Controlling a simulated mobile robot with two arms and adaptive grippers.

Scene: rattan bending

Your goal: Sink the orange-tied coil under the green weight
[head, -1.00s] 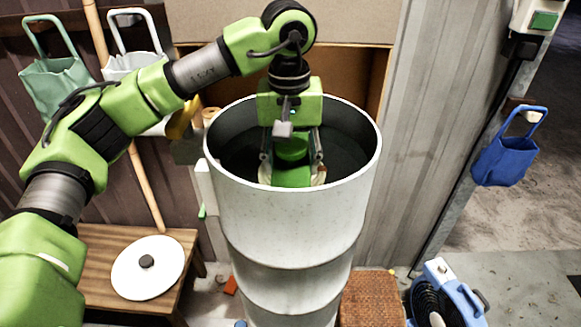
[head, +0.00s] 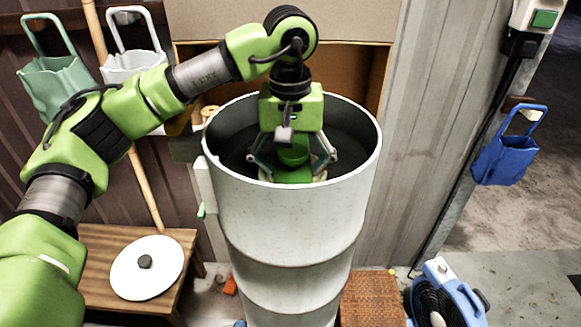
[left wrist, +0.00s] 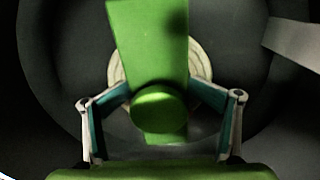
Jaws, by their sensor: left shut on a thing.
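The green weight (head: 294,176), a bar with a round knob, sits inside the tall white drum (head: 290,225). It also shows in the left wrist view (left wrist: 148,40), lying across a pale round coil (left wrist: 203,65). Only the coil's edges show on both sides of the bar; I cannot see an orange tie. My left gripper (head: 293,168) points straight down into the drum. Its jaws are shut on the green weight, with fingers bowed outward on both sides of the knob; the exact contact is hard to see. My right gripper is not in view.
The drum's rim (head: 372,165) surrounds the gripper. A wooden bench (head: 95,240) with a white lid (head: 125,280) stands at left. A blue basket (head: 505,160) hangs at right.

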